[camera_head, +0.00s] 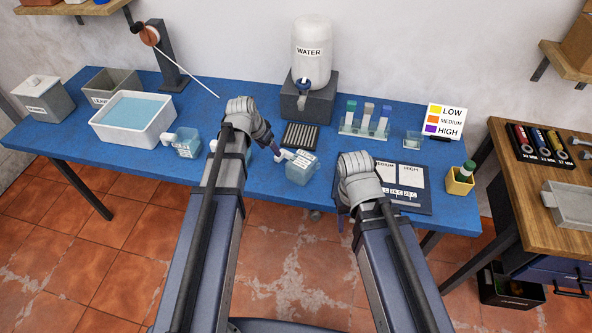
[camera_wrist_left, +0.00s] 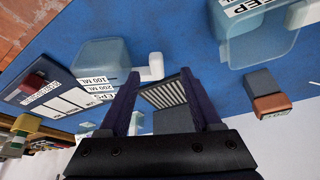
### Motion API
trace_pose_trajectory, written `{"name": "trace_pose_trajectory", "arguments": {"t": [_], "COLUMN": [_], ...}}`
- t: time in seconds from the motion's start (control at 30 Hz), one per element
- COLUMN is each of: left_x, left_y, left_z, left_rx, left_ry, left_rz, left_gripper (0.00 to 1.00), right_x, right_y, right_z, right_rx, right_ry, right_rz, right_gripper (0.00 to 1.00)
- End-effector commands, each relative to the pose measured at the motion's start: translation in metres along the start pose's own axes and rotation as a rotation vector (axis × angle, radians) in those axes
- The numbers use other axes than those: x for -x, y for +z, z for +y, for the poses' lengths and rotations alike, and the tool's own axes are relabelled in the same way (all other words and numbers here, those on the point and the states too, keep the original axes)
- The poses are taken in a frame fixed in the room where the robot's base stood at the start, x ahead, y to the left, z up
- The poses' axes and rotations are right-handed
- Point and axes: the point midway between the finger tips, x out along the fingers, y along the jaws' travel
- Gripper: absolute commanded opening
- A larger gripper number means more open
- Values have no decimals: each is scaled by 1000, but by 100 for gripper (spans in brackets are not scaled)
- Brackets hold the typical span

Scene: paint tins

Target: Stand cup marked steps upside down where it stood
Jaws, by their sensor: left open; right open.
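The cup marked steps (camera_head: 300,170) is a translucent blue cup with a white handle (camera_head: 284,155), standing on the blue table (camera_head: 256,181). In the left wrist view this cup (camera_wrist_left: 108,52) shows 100 ML and 200 ML marks and a label of which I read only "EPS". Its handle (camera_wrist_left: 154,68) lies close to the fingertips; I cannot tell whether they touch. My left gripper (camera_head: 277,154) is open and empty at the handle side. My right gripper (camera_head: 345,220) is open near the table's front edge, right of the cup.
A similar cup (camera_head: 188,145) stands left; a cup labelled "EEP" (camera_wrist_left: 262,45) shows in the left wrist view. A ribbed dark rack (camera_head: 301,136) lies behind the cup. A marked board (camera_head: 405,200) lies to the right. A water dispenser (camera_head: 312,55) stands behind.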

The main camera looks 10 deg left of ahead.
Motion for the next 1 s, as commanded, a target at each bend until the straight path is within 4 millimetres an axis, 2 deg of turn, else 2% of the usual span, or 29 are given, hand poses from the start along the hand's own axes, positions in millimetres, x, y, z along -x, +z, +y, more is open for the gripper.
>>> {"name": "trace_pose_trajectory", "arguments": {"t": [0.03, 0.17, 0.47, 0.8, 1.0], "left_x": [-9, -21, -28, -70, -73], "left_y": [1, 1, -1, -5, -6], "left_z": [0, 0, 2, 7, 7], "left_rx": [-1, -1, 0, 0, 1], "left_ry": [0, 0, 0, 1, 0], "left_rz": [0, -1, -1, -1, -1], "left_gripper": [65, 65, 65, 65, 65], "right_x": [-8, -20, -25, -62, -65], "right_y": [0, -1, -1, -4, -4], "right_z": [-1, -2, -2, -6, -6], "right_rx": [0, 0, 0, 0, 0], "right_ry": [0, 0, 0, 0, 0], "right_rz": [0, 0, 0, 0, 0], "right_gripper": [54, 54, 54, 54, 54]}}
